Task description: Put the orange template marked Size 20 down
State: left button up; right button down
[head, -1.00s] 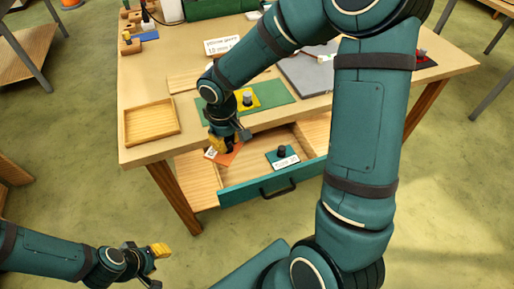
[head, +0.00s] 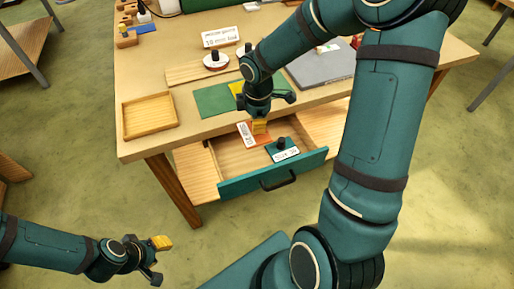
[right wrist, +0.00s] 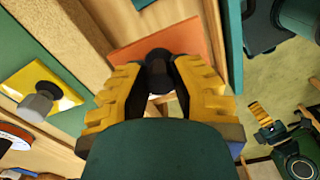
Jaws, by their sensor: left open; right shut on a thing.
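The orange template (head: 262,139) with its white label (head: 246,135) is in or just over the open drawer, at its back left. I cannot tell whether it touches the drawer floor. My right gripper (head: 259,126) points down and is shut on the template's black knob. In the right wrist view the knob (right wrist: 160,72) sits between the yellow fingers, with the orange plate (right wrist: 172,42) beyond. The open drawer (head: 232,160) also holds a teal template (head: 274,150) with a black knob and white label. My left gripper (head: 157,259) is open and empty, low over the floor.
The drawer's teal front (head: 235,185) stands out from the wooden table (head: 140,80). On the tabletop are a shallow wooden tray (head: 150,116), a green mat (head: 212,101) with a yellow template (right wrist: 40,88), a grey board (head: 325,72) and a white sign (head: 221,37).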

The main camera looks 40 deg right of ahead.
notch_tip(320, 180, down, 7)
jog(key=shift+f+b, duration=0.2)
jog(key=shift+b, duration=0.65)
jog(key=shift+f+b, duration=0.75)
jog(key=shift+f, duration=1.9)
jog(key=shift+r, duration=0.1)
jog(key=c, duration=0.9)
grip_release()
jog(key=shift+o, duration=0.2)
notch_tip(320, 180, up, 12)
jog(key=p, duration=0.3)
